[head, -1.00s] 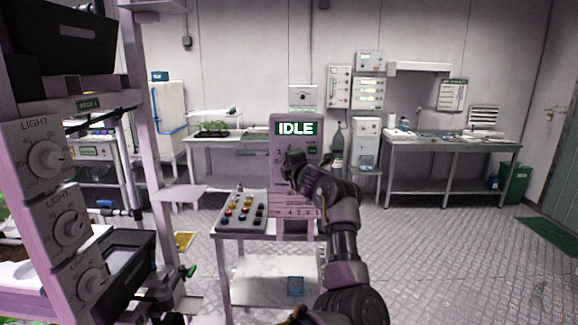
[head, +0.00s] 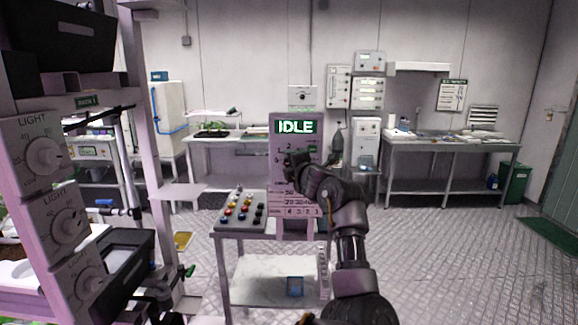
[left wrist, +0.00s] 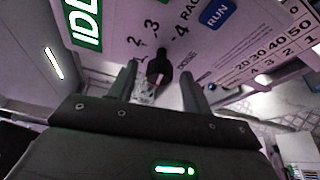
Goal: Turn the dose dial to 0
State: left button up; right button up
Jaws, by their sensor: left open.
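A pale control panel (head: 283,187) with a green IDLE display (head: 296,127) stands beyond my left gripper. In the left wrist view, a black dial knob (left wrist: 159,67) sits on the panel, with 1, 2, 3 and 4 printed around it and no readable 0. Its narrow end points up, roughly between 3 and 4; its exact setting is unclear.
A box of coloured buttons (head: 242,211) stands on the small cart beside the panel. A rack with LIGHT dials (head: 45,155) is close on the left. A blue RUN button (left wrist: 216,13) is near the dial. The floor at right (head: 450,260) is clear.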

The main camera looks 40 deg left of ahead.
pick_arm(q)
jog(key=b+v, duration=0.2)
jog(key=v, duration=0.6)
jog(key=shift+d, duration=0.2)
